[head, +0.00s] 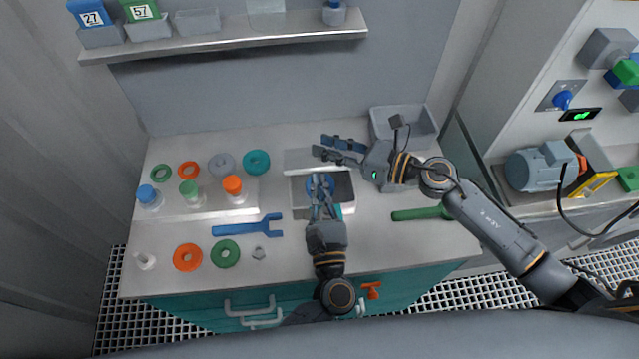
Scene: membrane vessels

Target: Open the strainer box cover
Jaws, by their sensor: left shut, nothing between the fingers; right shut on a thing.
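The strainer box (301,199) is a pale metal box near the middle of the bench, with a dark interior showing at its right side. A pale plate, seemingly the strainer box cover (297,159), shows along its back edge. My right gripper (322,146) reaches in from the right over this plate and is shut on it; the exact contact is hard to see. My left gripper (321,180) comes up from the front over the box, shut and empty. It hides part of the box and a blue round part inside.
A blue wrench (247,226), coloured rings and small capped vessels lie left of the box. A grey bin (432,127) stands behind right, and a green tool (418,214) lies at right. A shelf (225,37) runs above the bench.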

